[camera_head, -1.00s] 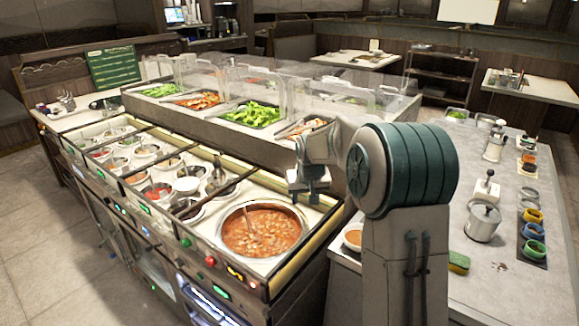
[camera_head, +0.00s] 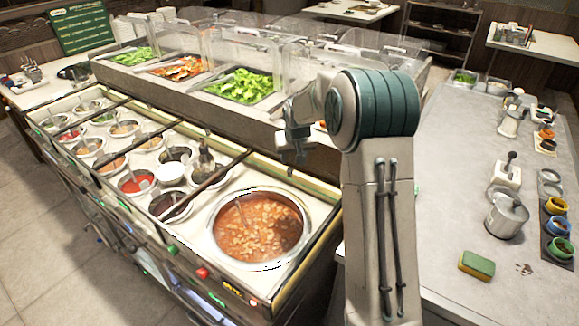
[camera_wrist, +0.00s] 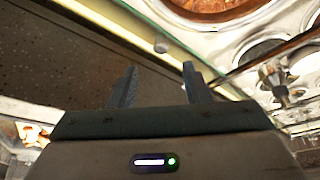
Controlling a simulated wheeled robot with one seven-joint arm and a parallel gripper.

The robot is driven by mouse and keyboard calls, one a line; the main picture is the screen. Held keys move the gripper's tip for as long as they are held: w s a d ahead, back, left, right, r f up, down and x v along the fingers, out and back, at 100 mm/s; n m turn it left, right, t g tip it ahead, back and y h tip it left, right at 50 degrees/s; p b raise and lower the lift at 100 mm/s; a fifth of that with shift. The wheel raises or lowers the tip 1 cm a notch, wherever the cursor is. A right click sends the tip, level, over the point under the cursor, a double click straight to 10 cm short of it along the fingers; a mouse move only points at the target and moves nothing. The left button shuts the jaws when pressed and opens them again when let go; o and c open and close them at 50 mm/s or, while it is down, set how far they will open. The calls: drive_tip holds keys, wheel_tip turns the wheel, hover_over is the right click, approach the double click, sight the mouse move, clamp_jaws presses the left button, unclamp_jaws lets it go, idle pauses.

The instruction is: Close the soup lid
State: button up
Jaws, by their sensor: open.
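The round soup well (camera_head: 214,240) is uncovered in the head view, with orange-red chunky soup (camera_head: 255,225) showing inside a metal rim. Part of the soup (camera_wrist: 205,5) shows at the top edge of the wrist view. I cannot make out a separate soup lid in either view. My gripper (camera_head: 298,155) hangs behind and to the upper right of the soup well, apart from it. In the wrist view my gripper (camera_wrist: 159,75) has its two fingers spread with nothing between them.
Small sauce wells (camera_head: 137,182) fill the counter left of the soup. Glass-guarded salad trays (camera_head: 240,85) stand behind. On the right counter are a lidded metal pot (camera_head: 507,214), a green-yellow sponge (camera_head: 477,265) and coloured bowls (camera_head: 557,227). The counter's middle is clear.

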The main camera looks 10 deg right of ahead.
sight(290, 170)
drive_tip(key=p+x, duration=0.1)
drive_tip(key=x, duration=0.8)
drive_tip(key=shift+w+f+p, duration=0.15)
drive_tip(key=shift+w+p, duration=0.1)
drive_tip(key=shift+p, duration=0.05)
drive_tip(key=shift+a, duration=0.1)
clamp_jaws()
